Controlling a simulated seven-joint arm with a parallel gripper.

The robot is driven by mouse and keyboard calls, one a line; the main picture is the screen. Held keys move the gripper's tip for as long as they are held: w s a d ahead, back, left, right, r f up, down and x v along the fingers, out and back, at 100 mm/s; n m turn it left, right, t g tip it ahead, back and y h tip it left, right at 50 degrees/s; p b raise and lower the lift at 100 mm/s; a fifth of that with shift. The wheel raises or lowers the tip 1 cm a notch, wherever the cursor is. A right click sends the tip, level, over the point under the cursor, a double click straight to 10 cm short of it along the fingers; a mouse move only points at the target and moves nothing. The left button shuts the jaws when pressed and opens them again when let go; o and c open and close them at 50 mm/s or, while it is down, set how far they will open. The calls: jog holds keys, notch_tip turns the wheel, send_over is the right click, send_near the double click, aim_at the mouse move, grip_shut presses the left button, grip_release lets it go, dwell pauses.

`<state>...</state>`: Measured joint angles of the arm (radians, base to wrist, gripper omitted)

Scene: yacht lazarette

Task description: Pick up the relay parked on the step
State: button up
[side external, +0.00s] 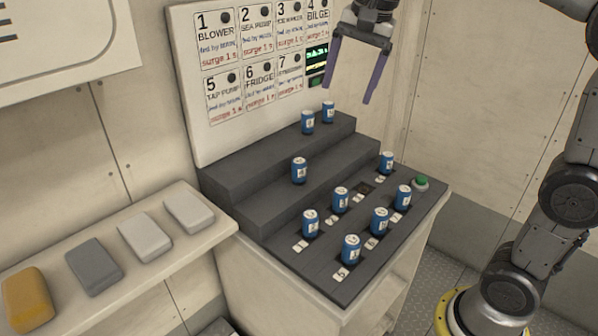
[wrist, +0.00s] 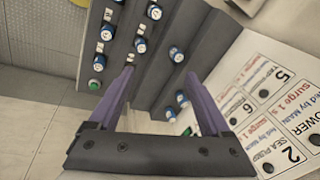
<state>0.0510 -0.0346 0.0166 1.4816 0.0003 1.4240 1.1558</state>
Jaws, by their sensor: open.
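My gripper (side external: 348,93) is open and empty, its purple fingers pointing down above the back of the dark stepped bench (side external: 240,183). A blue relay with a white top (side external: 299,170) stands upright alone on the middle step. It also shows in the wrist view (wrist: 176,55), beyond the fingertips (wrist: 159,76). Two similar relays, one on the left (side external: 307,122) and one on the right (side external: 328,112), stand on the top step, below my gripper. Several more blue relays, such as the front one (side external: 351,249), stand on the lowest level beside small white labels.
A dark empty socket (side external: 365,188) and a green button (side external: 421,183) are on the lowest level. A panel with numbered cards (side external: 250,75) rises behind the steps. A shelf at left (side external: 190,250) holds several blocks, including a yellow one (side external: 27,300). Space around my fingers is clear.

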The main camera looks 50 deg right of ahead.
jog(key=w+d+f+m+g, duration=0.1)
jog(key=w+f+m, duration=0.1)
jog(key=w, duration=0.5)
jog(key=g, duration=0.1)
send_near(299, 161)
jog(key=shift+g, duration=0.5)
jog(key=f, duration=0.4)
jog(key=shift+w+d+f, duration=0.25)
jog(key=shift+w+d, duration=0.05)
jog(key=shift+w+a+f, duration=0.1)
jog(key=shift+f, duration=1.5)
jog(key=shift+w+a+f, duration=0.1)
jog(key=shift+f, duration=1.5)
jog(key=shift+r, duration=0.1)
grip_shut()
